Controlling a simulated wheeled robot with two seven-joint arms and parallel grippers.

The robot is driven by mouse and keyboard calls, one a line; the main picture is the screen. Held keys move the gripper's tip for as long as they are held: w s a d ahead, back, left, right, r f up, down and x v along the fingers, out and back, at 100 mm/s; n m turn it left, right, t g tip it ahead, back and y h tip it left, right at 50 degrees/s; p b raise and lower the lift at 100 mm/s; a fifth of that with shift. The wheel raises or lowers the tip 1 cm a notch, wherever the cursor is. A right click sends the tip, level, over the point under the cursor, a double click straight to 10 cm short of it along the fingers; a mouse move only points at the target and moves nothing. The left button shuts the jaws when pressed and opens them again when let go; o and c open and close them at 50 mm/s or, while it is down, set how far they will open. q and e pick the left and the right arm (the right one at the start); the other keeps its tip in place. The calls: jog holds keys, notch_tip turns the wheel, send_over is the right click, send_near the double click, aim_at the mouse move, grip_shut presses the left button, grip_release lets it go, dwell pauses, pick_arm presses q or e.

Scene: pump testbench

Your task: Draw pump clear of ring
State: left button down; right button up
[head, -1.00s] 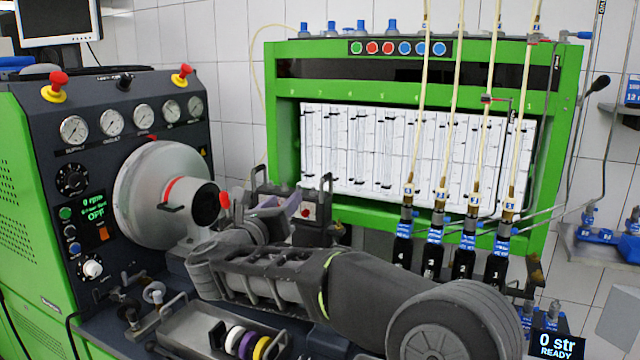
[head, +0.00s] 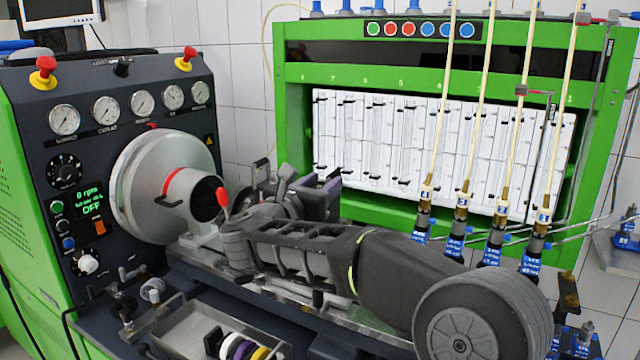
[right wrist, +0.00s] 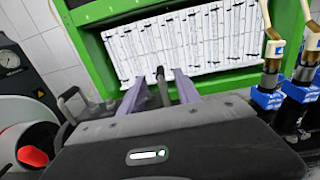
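My right arm reaches across the bench, and its gripper (head: 322,190) has lavender-grey fingers at the bench's middle. In the right wrist view the two fingers stand apart, so the gripper (right wrist: 162,96) is open. A dark upright bar (right wrist: 162,86) shows between the fingers; I cannot tell whether they touch it. A dark grey assembly with bracket-like handles (head: 285,178) sits behind my wrist, beside the drive. My arm hides much of it, so I cannot clearly tell pump from ring. Another dark handle (right wrist: 70,100) shows at left in the right wrist view. My left gripper is not in view.
The silver drive housing (head: 160,185) with a red-banded coupling stands left, beside the gauge panel (head: 130,110). The green frame with flow tubes (head: 440,150) stands behind. Hoses with blue fittings (head: 495,245) hang at right. A tray with coloured rings (head: 240,347) lies in front.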

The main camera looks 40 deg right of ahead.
aim_at(330, 177)
jog(key=p+x, duration=0.2)
jog(key=x, duration=0.4)
jog(key=shift+r, duration=0.1)
jog(key=shift+w+d, duration=0.1)
jog(key=shift+d, duration=0.3)
grip_shut()
dwell(1.0)
